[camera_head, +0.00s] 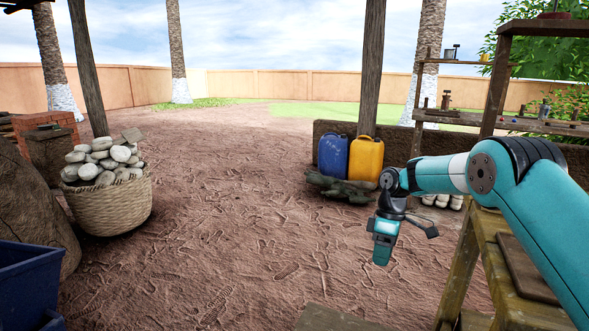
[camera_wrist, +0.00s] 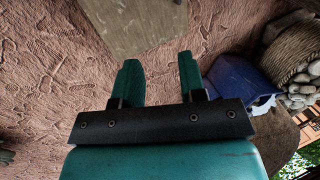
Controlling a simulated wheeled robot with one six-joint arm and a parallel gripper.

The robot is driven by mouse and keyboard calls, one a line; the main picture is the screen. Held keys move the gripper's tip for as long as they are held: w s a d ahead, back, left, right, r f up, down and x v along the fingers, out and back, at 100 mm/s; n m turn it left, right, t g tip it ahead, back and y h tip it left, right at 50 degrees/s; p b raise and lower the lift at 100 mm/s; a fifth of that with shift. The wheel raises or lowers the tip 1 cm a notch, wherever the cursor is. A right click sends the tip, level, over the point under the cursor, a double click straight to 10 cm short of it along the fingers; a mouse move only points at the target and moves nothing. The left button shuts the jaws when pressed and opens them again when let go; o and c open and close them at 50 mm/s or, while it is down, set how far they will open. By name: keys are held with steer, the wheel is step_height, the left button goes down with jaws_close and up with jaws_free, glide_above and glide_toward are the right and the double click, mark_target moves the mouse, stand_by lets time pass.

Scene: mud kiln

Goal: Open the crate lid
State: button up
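A flat wooden board (camera_head: 338,319) shows at the bottom edge of the head view, cut off by the frame. A similar pale board (camera_wrist: 135,22) lies at the top of the wrist view, beyond my fingertips. I cannot tell whether it is the crate lid. My gripper (camera_wrist: 158,60) is open, with two teal fingers apart and bare ground between them. In the head view my gripper (camera_head: 382,255) hangs in the air, right of centre, above and to the right of the board. No hinge or handle shows.
A blue plastic bin (camera_head: 28,275) stands at the lower left, also in the wrist view (camera_wrist: 238,80). A woven basket (camera_head: 112,208) of stones stands behind it. Blue (camera_head: 333,156) and yellow (camera_head: 366,158) jerrycans stand by a post. A wooden table (camera_head: 490,262) is at right. Middle ground is clear.

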steer(key=s+a+r+m+t+y, duration=0.1)
steer(key=s+a+r+m+t, duration=0.35)
steer(key=s+r, duration=1.1)
steer(key=s+a+r+m+g+y, duration=0.1)
steer(key=s+a+r, duration=0.1)
steer(key=s, duration=2)
step_height(320, 180, up, 23)
steer(key=p, duration=2.2)
steer(key=shift+p, duration=0.35)
steer(key=shift+s, duration=0.1)
